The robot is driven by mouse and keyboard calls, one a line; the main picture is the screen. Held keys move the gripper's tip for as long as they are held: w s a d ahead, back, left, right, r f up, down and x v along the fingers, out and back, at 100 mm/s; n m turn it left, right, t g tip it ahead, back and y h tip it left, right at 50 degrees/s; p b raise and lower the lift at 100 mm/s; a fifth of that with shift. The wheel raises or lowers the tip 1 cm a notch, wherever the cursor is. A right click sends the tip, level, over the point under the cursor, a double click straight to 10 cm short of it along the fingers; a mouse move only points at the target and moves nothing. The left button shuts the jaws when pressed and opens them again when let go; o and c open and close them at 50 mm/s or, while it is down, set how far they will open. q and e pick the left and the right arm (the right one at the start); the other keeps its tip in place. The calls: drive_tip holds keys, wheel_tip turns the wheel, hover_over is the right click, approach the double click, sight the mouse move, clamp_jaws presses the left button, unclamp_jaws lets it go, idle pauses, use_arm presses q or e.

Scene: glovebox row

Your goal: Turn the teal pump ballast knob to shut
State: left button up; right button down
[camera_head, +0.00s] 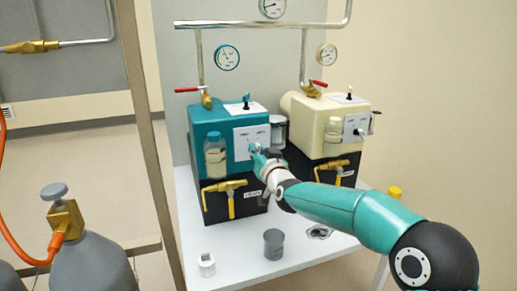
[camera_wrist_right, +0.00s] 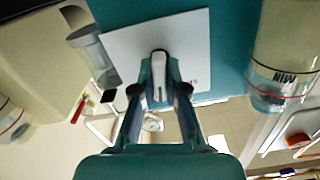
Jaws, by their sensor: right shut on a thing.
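The teal pump (camera_head: 211,122) stands on the white table, with a white label plate (camera_head: 241,142) on its front. The plate also shows in the right wrist view (camera_wrist_right: 185,40). My right gripper (camera_head: 256,151) is at the plate. In the right wrist view its fingers (camera_wrist_right: 159,95) are shut on a light-coloured knob (camera_wrist_right: 159,62) in front of the plate. The knob's pointer and exact angle are hard to read, and in the head view the gripper mostly hides it. My left gripper is not in view.
A cream pump (camera_head: 300,122) stands to the right. A grey gas cylinder (camera_head: 85,255) and a metal post (camera_head: 142,110) stand at left.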

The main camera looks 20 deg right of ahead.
drive_tip(key=shift+n+p, duration=0.4)
drive_tip(key=shift+n, duration=0.6)
drive_tip(key=c, duration=1.2)
unclamp_jaws()
drive_tip(key=s, duration=1.2)
drive_tip(key=shift+d, duration=0.15)
drive_tip(key=shift+f, duration=0.15)
